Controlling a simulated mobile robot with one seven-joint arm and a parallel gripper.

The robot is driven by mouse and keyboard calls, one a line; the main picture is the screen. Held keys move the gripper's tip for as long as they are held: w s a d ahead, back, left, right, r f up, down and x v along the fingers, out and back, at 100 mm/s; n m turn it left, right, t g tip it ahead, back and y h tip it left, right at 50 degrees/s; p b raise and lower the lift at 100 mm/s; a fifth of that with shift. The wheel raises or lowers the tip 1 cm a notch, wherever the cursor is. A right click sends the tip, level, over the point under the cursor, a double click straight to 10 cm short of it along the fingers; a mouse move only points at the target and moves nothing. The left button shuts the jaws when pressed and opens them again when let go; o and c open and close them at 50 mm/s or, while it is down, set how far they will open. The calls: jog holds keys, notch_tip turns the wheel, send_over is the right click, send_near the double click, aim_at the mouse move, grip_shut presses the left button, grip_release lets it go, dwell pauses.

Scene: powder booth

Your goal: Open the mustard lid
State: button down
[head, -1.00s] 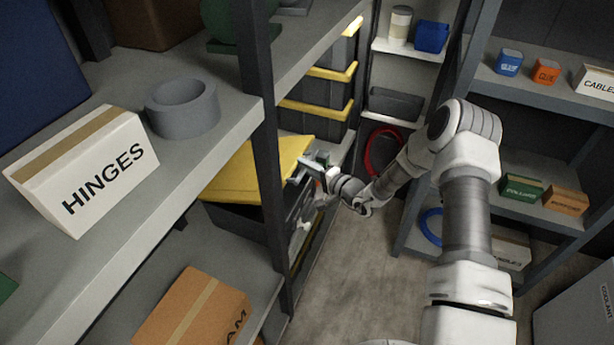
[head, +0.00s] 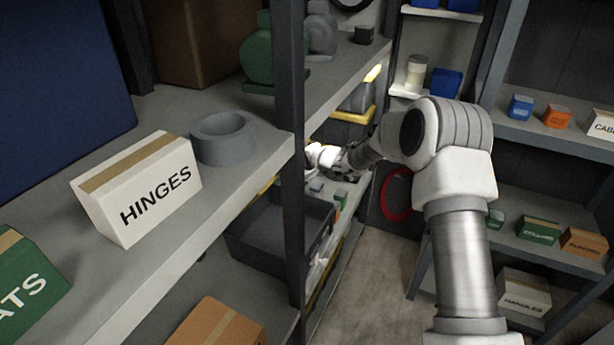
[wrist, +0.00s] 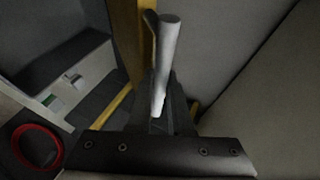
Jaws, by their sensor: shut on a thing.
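The dark grey bin (head: 262,262) on the shelf behind the post shows its open inside in the head view. Only a sliver of the mustard lid (head: 268,186) shows left of the post; the post and upper shelf hide the rest. In the wrist view a mustard strip (wrist: 127,45), seemingly the lid's edge, stands beside a pale bar (wrist: 168,60), seemingly its handle. My gripper (wrist: 160,115) is shut on this bar. In the head view my gripper (head: 308,160) is partly hidden by the post.
The grey post (head: 291,200) stands before the bin. The upper shelf holds the HINGES box (head: 150,190) and a grey ring (head: 223,138). A bin with a yellow rim (head: 357,112) stands behind my wrist. A red ring (head: 397,195) hangs beyond. The floor below is clear.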

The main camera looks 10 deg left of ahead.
jog(key=shift+w+a+r+b, duration=0.15)
jog(key=shift+w+a+r, duration=0.15)
jog(key=shift+a+r, duration=0.35)
jog(key=shift+w+a+r+b, duration=0.15)
jog(key=shift+w+a+r, duration=0.2)
jog(key=shift+a, duration=0.55)
jog(key=shift+w+a+r+b, duration=0.15)
jog(key=shift+w+a+r, duration=0.05)
jog(key=shift+a+r, duration=0.5)
jog(key=shift+f, duration=0.1)
jog(key=c, duration=0.8)
grip_release()
jog(key=shift+c, duration=0.2)
jog(key=shift+f, duration=0.1)
jog(key=shift+s, duration=0.1)
